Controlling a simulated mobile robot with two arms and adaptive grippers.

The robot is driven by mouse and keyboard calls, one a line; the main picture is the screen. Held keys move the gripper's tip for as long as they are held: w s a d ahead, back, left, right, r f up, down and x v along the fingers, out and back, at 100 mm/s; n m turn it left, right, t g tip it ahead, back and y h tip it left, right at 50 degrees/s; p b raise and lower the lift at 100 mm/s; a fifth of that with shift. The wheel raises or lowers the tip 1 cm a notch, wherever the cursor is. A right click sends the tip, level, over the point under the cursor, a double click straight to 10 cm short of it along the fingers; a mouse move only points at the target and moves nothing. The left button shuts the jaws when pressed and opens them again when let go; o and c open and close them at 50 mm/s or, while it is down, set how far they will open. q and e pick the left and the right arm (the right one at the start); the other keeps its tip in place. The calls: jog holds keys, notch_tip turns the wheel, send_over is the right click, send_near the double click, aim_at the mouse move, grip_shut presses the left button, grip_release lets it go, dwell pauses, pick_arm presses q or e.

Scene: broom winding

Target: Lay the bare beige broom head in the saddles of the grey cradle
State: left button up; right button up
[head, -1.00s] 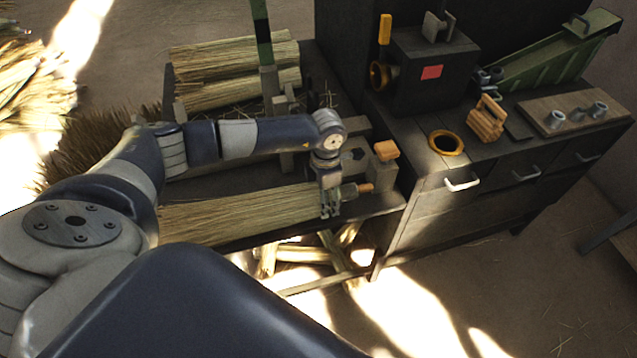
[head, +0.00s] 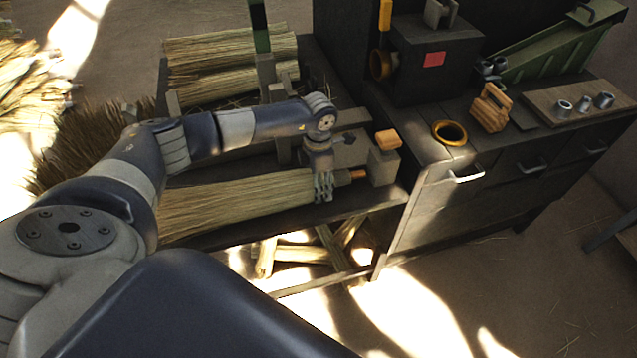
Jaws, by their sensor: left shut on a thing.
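A bare beige broom head (head: 240,203) lies lengthwise along the near side of the dark workbench, its bristles to the left. My left gripper (head: 323,192) reaches down over its right end and is shut on it there. An orange tip (head: 358,174) shows just right of the fingers. I cannot tell whether the broom head is clear of the bench. Grey uprights and blocks stand behind it, partly hidden by my left arm, and one grey block (head: 383,167) stands beyond the tip. I cannot tell which of them form the cradle and its saddles. My right gripper is not in view.
More straw bundles (head: 230,50) lie at the back of the bench by a green post (head: 260,25). An orange piece (head: 388,138) sits on the grey block. The cabinet at right carries a gold ring (head: 449,132), a wooden block (head: 490,108) and a board with grey cups.

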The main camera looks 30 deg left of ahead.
pick_arm(q)
jog(key=o, duration=0.9)
jog(key=shift+f, duration=0.2)
jog(key=o, duration=0.4)
jog(key=shift+r, duration=0.1)
